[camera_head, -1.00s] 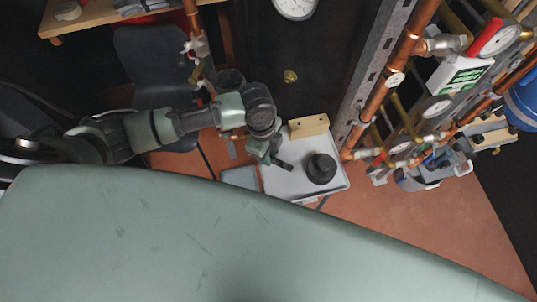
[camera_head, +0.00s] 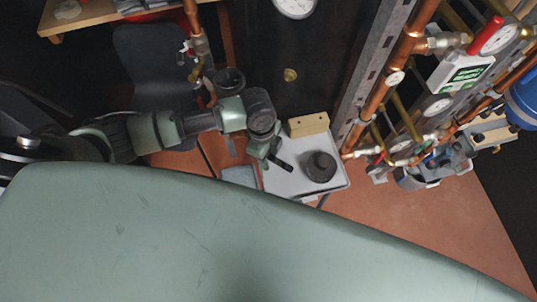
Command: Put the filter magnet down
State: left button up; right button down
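A black round stepped piece (camera_head: 319,167), which may be the filter magnet, sits on the light grey tray (camera_head: 296,187). My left gripper (camera_head: 279,162) reaches in from the left and hangs over the tray's left part, to the left of the black piece. A visible gap separates them in the picture. A dark, narrow part shows at the gripper's tip; I cannot tell whether it is a finger or a held thing. The gap between the fingers is not clear from above. My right gripper is not in view.
A wooden block (camera_head: 308,124) stands at the tray's back edge. Copper pipes with gauges (camera_head: 437,107) rise close on the right. A dark chair (camera_head: 155,65) stands at the back left. Red-brown floor (camera_head: 400,215) is bare at right.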

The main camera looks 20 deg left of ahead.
pick_arm(q)
notch_tip(320, 180, up, 13)
jog(key=a, duration=0.1)
jog(key=shift+a, duration=0.25)
jog(key=shift+w+f, duration=0.1)
dwell(0.5)
